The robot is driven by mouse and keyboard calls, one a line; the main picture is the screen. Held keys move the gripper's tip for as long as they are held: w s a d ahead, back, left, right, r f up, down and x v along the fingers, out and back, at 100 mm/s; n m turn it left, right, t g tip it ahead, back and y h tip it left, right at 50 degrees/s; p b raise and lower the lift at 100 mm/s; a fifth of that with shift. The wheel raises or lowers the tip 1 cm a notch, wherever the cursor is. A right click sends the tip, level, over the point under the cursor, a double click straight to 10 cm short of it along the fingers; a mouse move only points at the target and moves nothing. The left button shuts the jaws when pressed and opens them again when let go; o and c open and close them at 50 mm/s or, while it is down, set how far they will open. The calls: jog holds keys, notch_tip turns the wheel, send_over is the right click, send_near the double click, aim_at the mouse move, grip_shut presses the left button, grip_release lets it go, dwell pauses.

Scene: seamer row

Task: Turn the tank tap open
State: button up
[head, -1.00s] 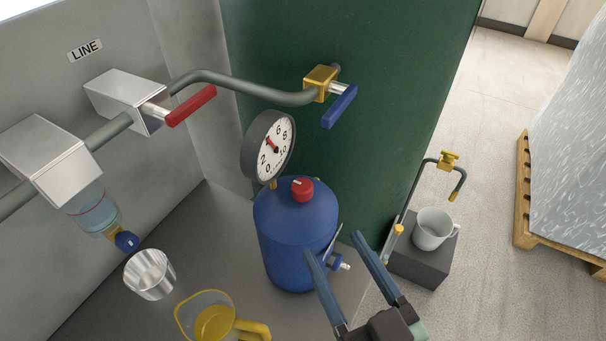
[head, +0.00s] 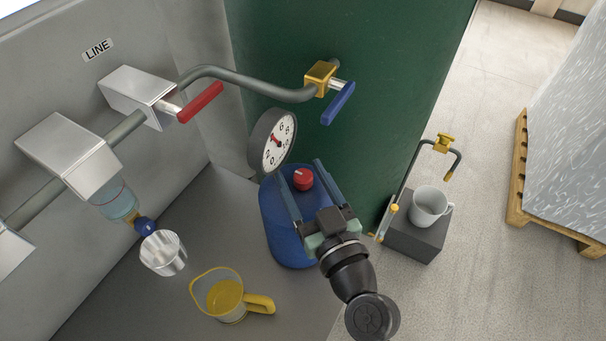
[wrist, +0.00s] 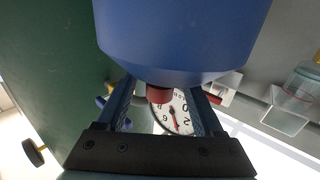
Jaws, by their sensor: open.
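The blue tank (head: 285,220) stands on the grey bench with a red knob (head: 303,179) on its top. The tank also shows in the wrist view (wrist: 180,40), with the red knob (wrist: 159,93) between the fingers. My gripper (head: 298,169) is open and empty, its two fingers over the tank's top on either side of the red knob. I cannot tell whether they touch it. The small tap low on the tank's side is hidden behind my gripper. A brass valve (head: 320,77) with a blue lever (head: 338,103) sits on the pipe above, clear of my gripper.
A round gauge (head: 272,141) stands close behind the tank. A red lever (head: 200,102) is on the pipe at left. A metal cup (head: 163,253) and a yellow-handled jug (head: 225,297) stand left of the tank. A white mug (head: 430,205) sits on a block at right.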

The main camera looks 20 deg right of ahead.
grip_shut()
